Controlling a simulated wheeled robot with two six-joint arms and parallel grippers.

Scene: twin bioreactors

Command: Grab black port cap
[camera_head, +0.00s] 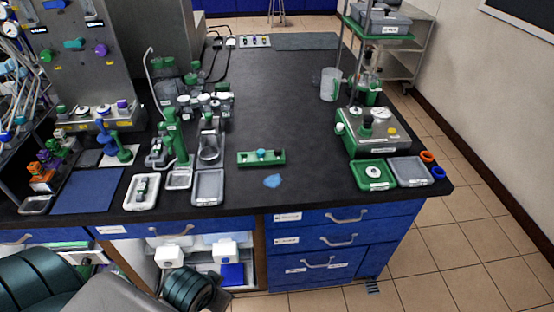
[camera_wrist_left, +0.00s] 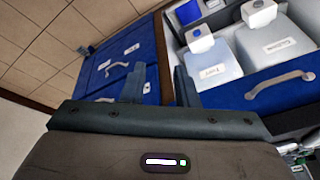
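I cannot pick out the black port cap with certainty. A small black piece (camera_head: 367,122) stands on top of the green-based unit (camera_head: 372,135) at the right of the bench; it is too small to identify. A white round part (camera_head: 373,171) with a dark centre lies in the green tray (camera_head: 363,183) in front of that unit. My left gripper (camera_wrist_left: 157,82) shows in the left wrist view with its two fingers apart and nothing between them. It is in front of the blue drawers, away from the bench-top items. My right gripper is not in view.
A grey tray (camera_head: 409,171) and orange and blue rings sit at the right edge. Glassware crowds the left. Blue drawers (camera_head: 345,240) form the front.

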